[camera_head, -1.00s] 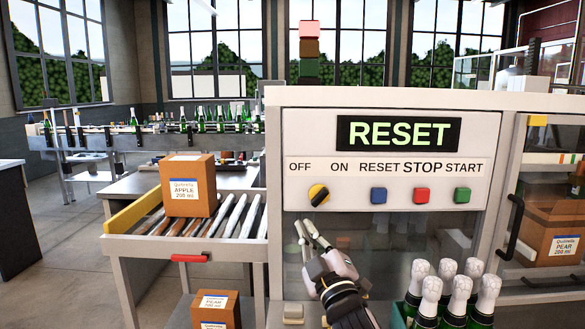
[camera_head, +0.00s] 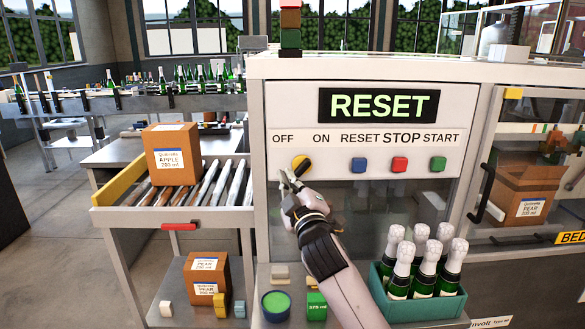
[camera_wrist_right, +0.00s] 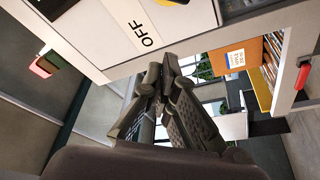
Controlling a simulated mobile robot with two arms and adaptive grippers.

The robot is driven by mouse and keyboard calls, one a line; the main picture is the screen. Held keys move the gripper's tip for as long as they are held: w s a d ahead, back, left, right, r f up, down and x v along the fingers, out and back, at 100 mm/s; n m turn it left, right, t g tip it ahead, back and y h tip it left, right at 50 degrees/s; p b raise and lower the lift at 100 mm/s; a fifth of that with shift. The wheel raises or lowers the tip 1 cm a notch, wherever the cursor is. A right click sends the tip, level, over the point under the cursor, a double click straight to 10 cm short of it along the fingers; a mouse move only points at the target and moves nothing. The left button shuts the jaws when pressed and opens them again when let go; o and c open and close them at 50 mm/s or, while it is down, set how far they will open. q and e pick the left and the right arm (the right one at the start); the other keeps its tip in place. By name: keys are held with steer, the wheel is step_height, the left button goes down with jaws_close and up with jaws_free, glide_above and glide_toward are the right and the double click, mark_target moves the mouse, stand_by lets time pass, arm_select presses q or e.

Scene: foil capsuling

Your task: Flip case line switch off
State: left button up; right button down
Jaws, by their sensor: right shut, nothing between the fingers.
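The yellow and black rotary switch (camera_head: 301,163) is on the white panel (camera_head: 285,107), below and between the OFF and ON labels. Its bar looks tilted, but the exact setting is hard to read. The display (camera_head: 378,105) reads RESET in green. My right gripper (camera_head: 287,176) is shut and empty, just below and left of the switch. I cannot tell whether its tips touch it. In the right wrist view the shut fingertips (camera_wrist_right: 160,70) point toward the panel near the OFF label (camera_wrist_right: 139,33). A yellow bit of the switch (camera_wrist_right: 165,3) shows at the top edge. My left gripper is not in view.
Blue, red and green buttons (camera_head: 399,164) are right of the switch. A green crate (camera_head: 425,308) of foil-topped bottles stands below the panel. A box labelled APPLE (camera_head: 172,153) sits on rollers at the left.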

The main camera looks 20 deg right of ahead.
mark_target(302, 167)
steer(key=p+x, duration=0.2)
steer(key=x, duration=0.6)
steer(key=d+f, duration=0.2)
steer(key=shift+s+d+f+p, duration=0.3)
steer(key=shift+s+d+p, duration=0.1)
steer(key=shift+n+p, duration=0.4)
steer(key=shift+p, duration=0.15)
steer(key=shift+f+n+p, duration=0.15)
steer(key=shift+n+p, duration=0.25)
